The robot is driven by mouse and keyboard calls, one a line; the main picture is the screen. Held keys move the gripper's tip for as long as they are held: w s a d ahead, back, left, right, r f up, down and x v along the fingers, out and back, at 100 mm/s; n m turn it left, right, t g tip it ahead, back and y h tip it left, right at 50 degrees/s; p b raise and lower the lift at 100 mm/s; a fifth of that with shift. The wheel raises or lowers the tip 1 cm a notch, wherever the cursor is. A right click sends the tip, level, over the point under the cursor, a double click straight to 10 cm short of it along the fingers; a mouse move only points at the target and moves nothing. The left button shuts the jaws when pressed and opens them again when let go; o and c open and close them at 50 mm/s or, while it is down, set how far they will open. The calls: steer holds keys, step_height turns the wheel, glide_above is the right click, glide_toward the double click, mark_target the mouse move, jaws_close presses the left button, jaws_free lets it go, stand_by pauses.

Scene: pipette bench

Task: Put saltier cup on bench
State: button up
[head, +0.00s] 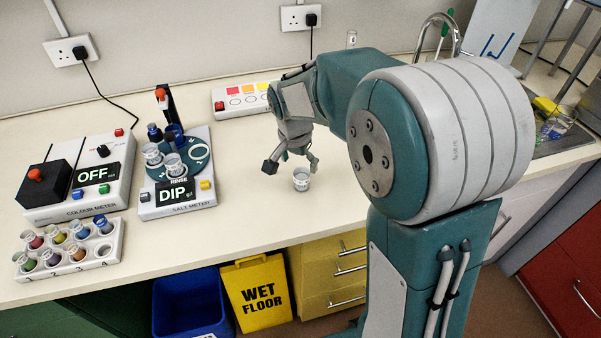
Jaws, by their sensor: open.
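A small clear cup (301,179) stands upright on the bench (240,219) near its front edge. My gripper (292,168) is open, its fingers spread just above and to the left of this cup. I cannot tell whether a finger touches it. The salt meter (177,205) stands to the left, its display reading DIP. Two similar clear cups, a left cup (152,155) and a right cup (173,164), stand on its round teal platform. No salt reading for any cup shows.
The colour meter (78,180), reading OFF, and a white rack (70,259) of coloured vials fill the left. A panel with coloured squares (240,97) lies behind my gripper. A sink (560,140) is at right. Bench between salt meter and cup is clear.

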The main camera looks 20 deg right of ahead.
step_height(320, 180, up, 6)
steer(key=s+r+n+t, duration=0.2)
steer(key=s+r+n, duration=0.3)
steer(key=s, duration=0.7)
steer(key=s+n+t+y, duration=0.1)
steer(key=s+n, duration=0.3)
steer(key=s, duration=0.6)
steer(key=shift+s+d+f+t, duration=0.15)
steer(key=shift+s+d+t, duration=0.1)
steer(key=shift+t, duration=0.45)
